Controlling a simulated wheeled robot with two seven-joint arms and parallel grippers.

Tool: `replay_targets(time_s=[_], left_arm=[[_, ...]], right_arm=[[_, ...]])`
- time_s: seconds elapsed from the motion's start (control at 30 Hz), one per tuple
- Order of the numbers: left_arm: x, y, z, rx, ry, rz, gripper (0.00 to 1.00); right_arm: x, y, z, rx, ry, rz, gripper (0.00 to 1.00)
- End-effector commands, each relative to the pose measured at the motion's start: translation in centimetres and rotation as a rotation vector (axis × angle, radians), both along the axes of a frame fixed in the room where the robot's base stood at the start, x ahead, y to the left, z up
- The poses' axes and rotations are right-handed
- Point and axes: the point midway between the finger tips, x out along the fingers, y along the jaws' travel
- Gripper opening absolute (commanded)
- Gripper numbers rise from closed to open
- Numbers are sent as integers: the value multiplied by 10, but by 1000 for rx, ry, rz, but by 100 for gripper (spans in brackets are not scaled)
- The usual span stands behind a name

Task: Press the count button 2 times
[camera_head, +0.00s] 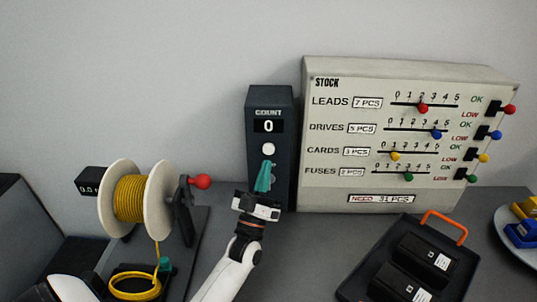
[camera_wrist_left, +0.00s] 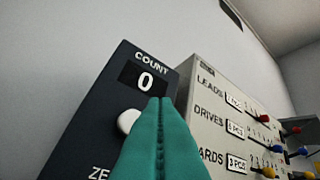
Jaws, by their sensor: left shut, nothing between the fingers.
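The dark count box (camera_head: 283,104) stands against the wall with a display (camera_head: 268,127) reading 0. Its round white count button (camera_head: 268,149) is below the display. My left gripper (camera_head: 266,164) is shut and empty, its teal fingertips just below the button in the head view. In the left wrist view the shut fingers (camera_wrist_left: 163,104) point up beside the white button (camera_wrist_left: 128,121), covering part of the box's lower front. The display there (camera_wrist_left: 146,82) also reads 0. Whether the fingertips touch the box cannot be told. My right gripper is not in view.
A stock panel (camera_head: 330,190) with coloured sliders stands right of the count box. A yellow wire spool (camera_head: 131,198) with a red-knobbed crank is at left.

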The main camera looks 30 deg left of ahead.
Motion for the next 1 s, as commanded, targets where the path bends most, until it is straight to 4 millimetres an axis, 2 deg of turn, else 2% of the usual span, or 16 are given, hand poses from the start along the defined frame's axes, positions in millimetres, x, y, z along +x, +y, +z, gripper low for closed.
replay_targets(time_s=[0.1,0.3,1.0], left_arm=[[13,8,-2,0,-1,0,0],[26,16,-1,-1,0,1,0],[28,18,0,-1,0,1,0]], right_arm=[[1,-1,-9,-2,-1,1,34],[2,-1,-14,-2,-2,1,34],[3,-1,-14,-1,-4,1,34]])
